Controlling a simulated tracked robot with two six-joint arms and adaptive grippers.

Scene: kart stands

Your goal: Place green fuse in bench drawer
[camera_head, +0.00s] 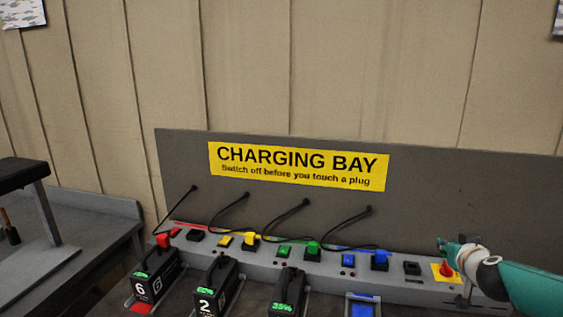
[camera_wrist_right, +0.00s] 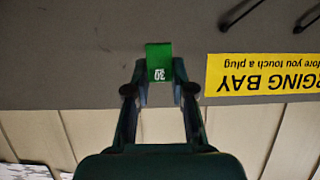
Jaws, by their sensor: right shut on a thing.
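The green fuse (camera_wrist_right: 158,55) is a small green block with white markings, seen in the right wrist view. My right gripper (camera_wrist_right: 160,88) is shut on its near end, one finger on each side, and the fuse sticks out past the fingertips. In the head view my right gripper (camera_head: 455,249) is at the lower right, in front of the grey panel and by the red knob; I cannot make out the fuse there. No bench drawer shows in either view. My left gripper is not in view.
A charging bay with a yellow sign (camera_head: 298,167) spans the middle. Its ledge carries coloured switches, plugs and a red knob (camera_head: 447,269) on a yellow plate. Black battery packs (camera_head: 155,275) stand in front, with cables above. A grey bench (camera_head: 95,225) is at left.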

